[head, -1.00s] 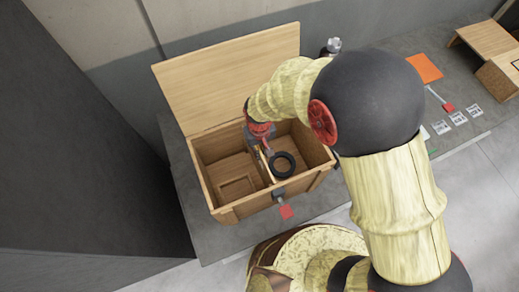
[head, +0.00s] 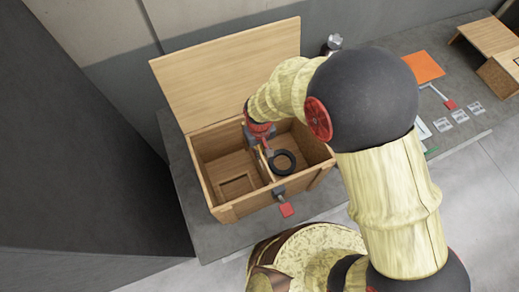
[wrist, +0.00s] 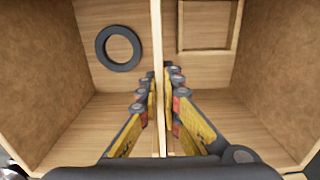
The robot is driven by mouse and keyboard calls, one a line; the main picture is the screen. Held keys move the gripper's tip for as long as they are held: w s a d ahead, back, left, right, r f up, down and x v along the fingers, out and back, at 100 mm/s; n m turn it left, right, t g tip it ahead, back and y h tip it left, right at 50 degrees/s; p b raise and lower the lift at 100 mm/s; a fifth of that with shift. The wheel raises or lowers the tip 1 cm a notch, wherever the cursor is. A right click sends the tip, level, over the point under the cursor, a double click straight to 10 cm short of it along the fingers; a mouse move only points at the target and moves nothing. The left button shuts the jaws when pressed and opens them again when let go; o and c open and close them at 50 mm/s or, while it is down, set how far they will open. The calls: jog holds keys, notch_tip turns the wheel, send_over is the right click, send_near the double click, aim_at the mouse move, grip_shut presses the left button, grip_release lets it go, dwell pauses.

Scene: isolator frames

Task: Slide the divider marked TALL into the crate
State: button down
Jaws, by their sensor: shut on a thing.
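The open wooden crate (head: 225,215) stands on the grey bench with its hinged lid (head: 230,70) raised behind it. My gripper (head: 267,150) reaches down into the crate near its middle. In the wrist view its fingers (wrist: 160,78) are shut on a thin wooden divider (wrist: 158,35), one finger on each side. The divider is seen edge-on and stands upright between the two halves of the crate. Its marking does not show, and I cannot tell whether its lower edge touches the floor.
A black ring (head: 282,162) lies in the crate's right half, and a square wooden frame (head: 238,186) in the left half. A red tab (head: 286,210) hangs at the crate's front. Farther right on the bench are an orange square (head: 424,66), white labels and a wooden stand (head: 485,38).

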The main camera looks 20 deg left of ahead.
jog(key=shift+f, duration=0.3)
jog(key=c, duration=1.9)
grip_release()
notch_tip(320, 180, up, 12)
